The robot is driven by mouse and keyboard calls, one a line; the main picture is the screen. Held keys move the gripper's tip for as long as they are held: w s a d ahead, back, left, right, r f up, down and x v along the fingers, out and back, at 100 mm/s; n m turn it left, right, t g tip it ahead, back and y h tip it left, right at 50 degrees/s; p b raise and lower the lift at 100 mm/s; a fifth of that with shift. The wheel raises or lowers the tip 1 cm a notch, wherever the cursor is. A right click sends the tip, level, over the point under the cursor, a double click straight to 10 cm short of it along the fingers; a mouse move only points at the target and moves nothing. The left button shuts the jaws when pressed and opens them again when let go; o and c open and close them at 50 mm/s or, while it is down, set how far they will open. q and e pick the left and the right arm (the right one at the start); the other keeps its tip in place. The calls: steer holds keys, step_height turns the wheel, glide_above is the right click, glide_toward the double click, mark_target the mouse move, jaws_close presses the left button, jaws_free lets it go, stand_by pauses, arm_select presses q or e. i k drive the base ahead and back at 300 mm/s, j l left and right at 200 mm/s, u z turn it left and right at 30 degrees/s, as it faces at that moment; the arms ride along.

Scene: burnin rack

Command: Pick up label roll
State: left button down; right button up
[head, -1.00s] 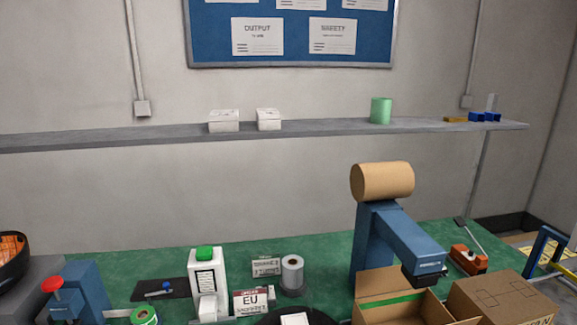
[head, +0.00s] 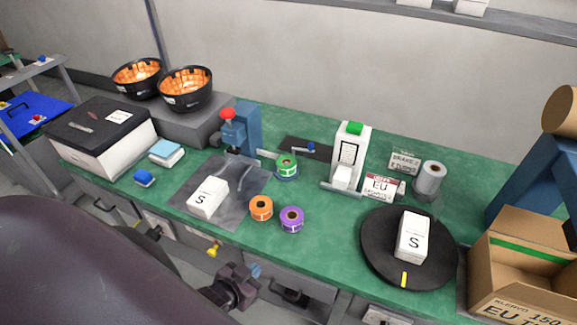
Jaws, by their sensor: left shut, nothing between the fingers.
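Several label rolls are on the green bench. An orange roll (head: 261,208) and a purple roll (head: 292,219) lie side by side near the front edge. A green roll (head: 286,167) is behind them, beside the blue press with a red knob (head: 240,128). A pale grey roll (head: 430,178) stands upright further right. My left gripper (head: 240,280) is dark, shut and empty. It is in front of the bench, below the orange roll in the picture and apart from every roll. My right gripper is out of view.
A white box (head: 208,196) lies on a grey mat (head: 240,212). A black turntable (head: 376,255) carries another white box (head: 412,237). An open carton (head: 520,262) is at right. A white dispenser (head: 352,150) and orange-lined bowls (head: 186,92) stand behind.

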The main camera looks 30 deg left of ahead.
mark_target(284, 171)
steer(key=j+u, duration=0.45)
steer(key=j, duration=0.25)
steer(key=j+u, duration=0.4)
steer(key=j, duration=0.25)
steer(key=i, duration=0.55)
